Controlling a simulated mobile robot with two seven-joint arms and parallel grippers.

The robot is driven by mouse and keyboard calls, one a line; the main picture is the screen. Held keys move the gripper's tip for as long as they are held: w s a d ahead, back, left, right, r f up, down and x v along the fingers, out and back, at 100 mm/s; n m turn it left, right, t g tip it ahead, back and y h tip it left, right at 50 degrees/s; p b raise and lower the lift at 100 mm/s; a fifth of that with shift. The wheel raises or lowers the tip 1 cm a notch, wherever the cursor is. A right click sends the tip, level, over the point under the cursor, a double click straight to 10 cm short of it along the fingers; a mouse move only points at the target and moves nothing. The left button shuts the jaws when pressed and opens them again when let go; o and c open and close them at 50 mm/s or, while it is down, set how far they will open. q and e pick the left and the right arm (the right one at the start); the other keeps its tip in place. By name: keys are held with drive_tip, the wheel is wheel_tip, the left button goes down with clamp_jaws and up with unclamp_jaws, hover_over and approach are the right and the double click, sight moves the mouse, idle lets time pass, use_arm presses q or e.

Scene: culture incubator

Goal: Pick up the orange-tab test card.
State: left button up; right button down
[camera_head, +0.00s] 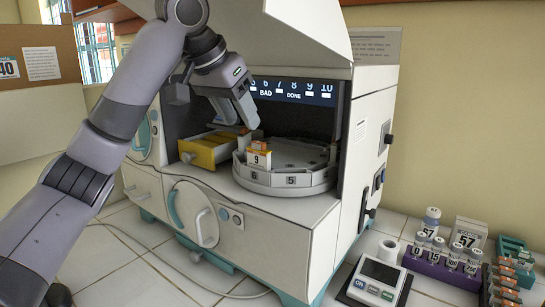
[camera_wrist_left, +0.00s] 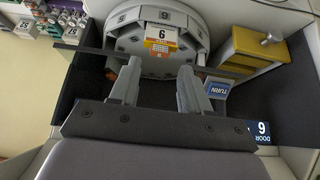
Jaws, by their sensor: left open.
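The orange-tab test card (camera_head: 258,160) is white with an orange top and a dark 9. It stands upright at the front left rim of the round grey carousel (camera_head: 318,181) inside the incubator. In the left wrist view the card (camera_wrist_left: 161,36) shows upside down, beyond the fingertips and roughly between them. My left gripper (camera_head: 247,118) is just above and slightly left of the card in the head view. Its jaws (camera_wrist_left: 159,66) are open, with nothing between them. My right gripper is in neither view.
A yellow drawer (camera_head: 203,152) stands out left of the carousel. The raised white lid (camera_head: 285,30) and a numbered display (camera_head: 291,92) are above the opening. A keypad device (camera_head: 379,280) and racks of vials (camera_head: 445,262) stand on the tiled counter at right.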

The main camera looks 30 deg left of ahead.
sight(258, 142)
use_arm(q)
drive_tip(key=x, duration=0.7)
drive_tip(key=shift+w+r+p, duration=0.25)
drive_tip(key=shift+w+p, duration=0.15)
drive_tip(key=shift+c, duration=0.3)
clamp_jaws()
